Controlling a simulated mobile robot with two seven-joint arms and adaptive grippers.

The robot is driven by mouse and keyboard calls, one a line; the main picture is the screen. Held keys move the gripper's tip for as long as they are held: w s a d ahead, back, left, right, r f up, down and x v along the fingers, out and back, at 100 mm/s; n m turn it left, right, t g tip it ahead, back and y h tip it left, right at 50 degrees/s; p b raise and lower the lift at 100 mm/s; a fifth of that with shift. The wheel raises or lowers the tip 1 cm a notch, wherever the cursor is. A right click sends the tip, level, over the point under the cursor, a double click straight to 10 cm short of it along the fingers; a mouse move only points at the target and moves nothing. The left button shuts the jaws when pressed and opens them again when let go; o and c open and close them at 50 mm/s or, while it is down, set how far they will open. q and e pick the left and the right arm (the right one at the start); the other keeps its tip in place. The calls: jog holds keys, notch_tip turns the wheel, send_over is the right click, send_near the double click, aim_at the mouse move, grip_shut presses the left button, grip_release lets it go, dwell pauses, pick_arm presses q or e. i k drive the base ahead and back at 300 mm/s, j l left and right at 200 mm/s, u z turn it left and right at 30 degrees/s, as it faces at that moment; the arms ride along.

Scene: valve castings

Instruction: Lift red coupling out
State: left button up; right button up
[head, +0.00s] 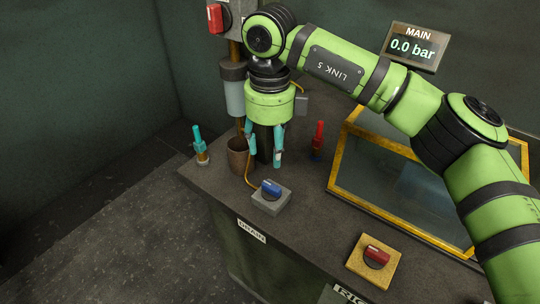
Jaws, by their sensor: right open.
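The red coupling (318,138) is a slim red upright part at the back of the dark bench, left of the yellow-framed glass case. My left gripper is not in view.
A teal fitting (200,146) stands at the bench's left corner, near a brown cup (238,158). A blue-handled switch box (270,197) sits in front of my gripper. The yellow-framed case (345,196) fills the right. A display (414,46) reads 0.0 bar.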

aim_at(318, 140)
jog(key=k, duration=1)
